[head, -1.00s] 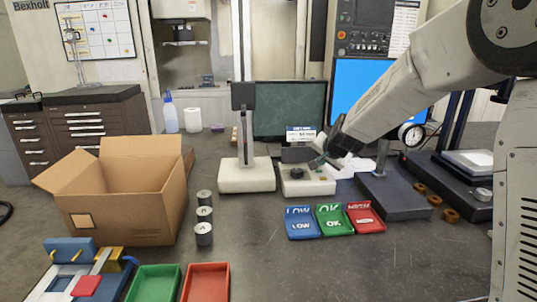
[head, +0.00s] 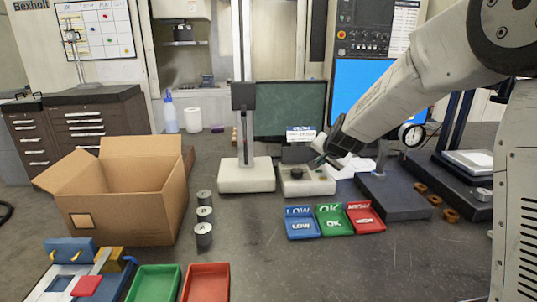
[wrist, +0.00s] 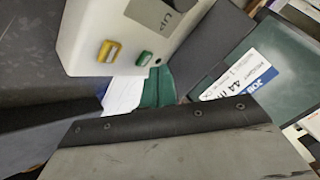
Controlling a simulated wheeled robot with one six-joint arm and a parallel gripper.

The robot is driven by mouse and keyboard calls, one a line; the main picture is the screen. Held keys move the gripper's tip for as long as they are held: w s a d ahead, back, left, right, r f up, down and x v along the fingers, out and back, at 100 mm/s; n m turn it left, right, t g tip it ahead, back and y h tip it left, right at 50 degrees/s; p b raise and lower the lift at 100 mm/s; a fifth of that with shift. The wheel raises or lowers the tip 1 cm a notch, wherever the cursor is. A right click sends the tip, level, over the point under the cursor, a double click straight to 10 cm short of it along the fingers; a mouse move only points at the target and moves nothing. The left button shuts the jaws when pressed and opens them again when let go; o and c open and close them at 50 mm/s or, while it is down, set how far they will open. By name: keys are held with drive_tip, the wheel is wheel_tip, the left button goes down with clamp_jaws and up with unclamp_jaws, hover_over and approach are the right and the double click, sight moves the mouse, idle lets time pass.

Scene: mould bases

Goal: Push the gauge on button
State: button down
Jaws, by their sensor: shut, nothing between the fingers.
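A small pale gauge base (head: 306,182) with a dark round knob stands on the bench, right of the tall gauge stand (head: 246,177). In the wrist view a white housing (wrist: 85,40) carries a yellow button (wrist: 110,51) and a green button (wrist: 143,58), with a grey label reading "UP". Which button is the gauge on button I cannot tell. My gripper (head: 321,161) is shut and empty, its tip low over the back right of the pale base.
A white and blue job card (head: 301,134) stands behind the base, before a dark monitor (head: 290,108). Blue (head: 301,226), green (head: 333,222) and red (head: 365,220) trays lie in front. A dark stand (head: 393,200) with a dial is to the right. An open cardboard box (head: 125,210) is at left.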

sight(320, 173)
drive_tip(key=shift+f, duration=0.1)
idle(0.3)
drive_tip(key=shift+f, duration=0.35)
drive_tip(key=shift+f, duration=0.15)
idle(0.3)
drive_tip(key=shift+r, duration=0.6)
drive_tip(key=shift+r, duration=3)
